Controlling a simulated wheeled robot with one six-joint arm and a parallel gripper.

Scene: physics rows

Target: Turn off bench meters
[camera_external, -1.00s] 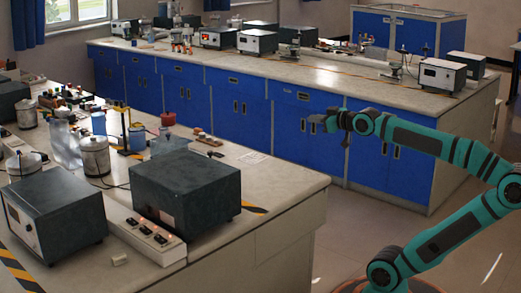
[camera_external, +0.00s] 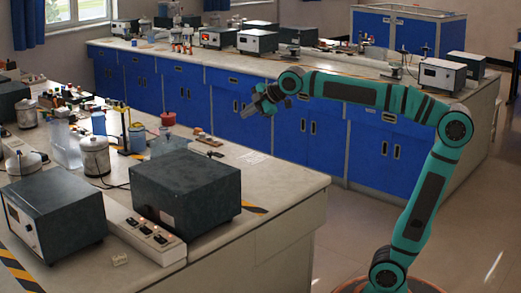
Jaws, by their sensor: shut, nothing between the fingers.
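Two dark box-shaped bench meters stand on the near bench: a left meter (camera_external: 55,213) with a pale front panel, and a right meter (camera_external: 187,190) whose front faces away from view. Between them lies a white power strip (camera_external: 147,236) with several black switches that show small reddish lights. My gripper (camera_external: 247,112) is shut and empty. It hangs in the air to the right of and above the right meter, apart from everything. More white-fronted meters stand on the far bench, among them one at its right end (camera_external: 442,75) and one near its middle (camera_external: 257,42).
The near bench top (camera_external: 290,178) is bare at its right end. Open floor separates the benches.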

